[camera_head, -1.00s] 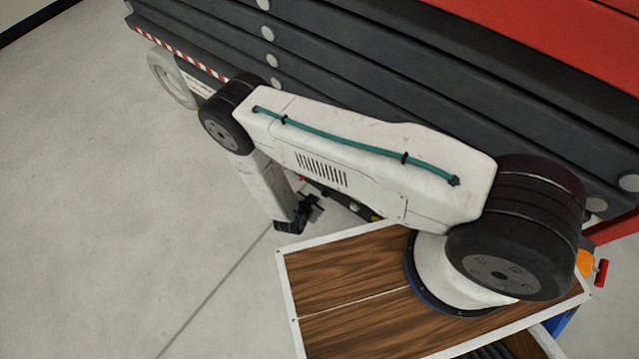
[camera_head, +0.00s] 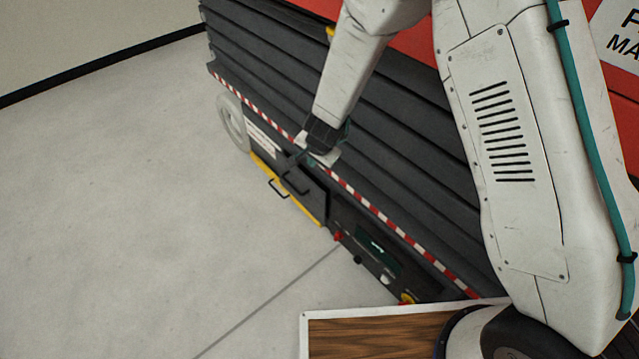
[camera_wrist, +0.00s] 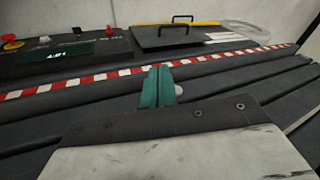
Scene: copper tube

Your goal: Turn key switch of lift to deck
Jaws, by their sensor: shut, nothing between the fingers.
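The lift's dark control panel (camera_head: 375,255) is low on the red and grey lift. It carries a green display (camera_head: 378,246), a red button (camera_head: 337,236), a dark knob (camera_head: 358,259), a pale knob (camera_head: 386,280) and a red-on-yellow stop button (camera_head: 407,298). I cannot tell which one is the key switch. In the wrist view the panel (camera_wrist: 60,52) is at upper left, with the stop button (camera_wrist: 12,42) at the edge. My gripper (camera_wrist: 158,72) has teal fingers, shut and empty. It is near the striped edge, apart from the panel and to its left in the head view.
A red and white striped strip (camera_head: 375,212) runs along the lift above the panel. Dark folded lift beams (camera_head: 405,130) rise behind it. A dark cover with black handles (camera_head: 296,185) and a pale wheel (camera_head: 232,122) are farther left. The floor (camera_head: 130,220) is clear.

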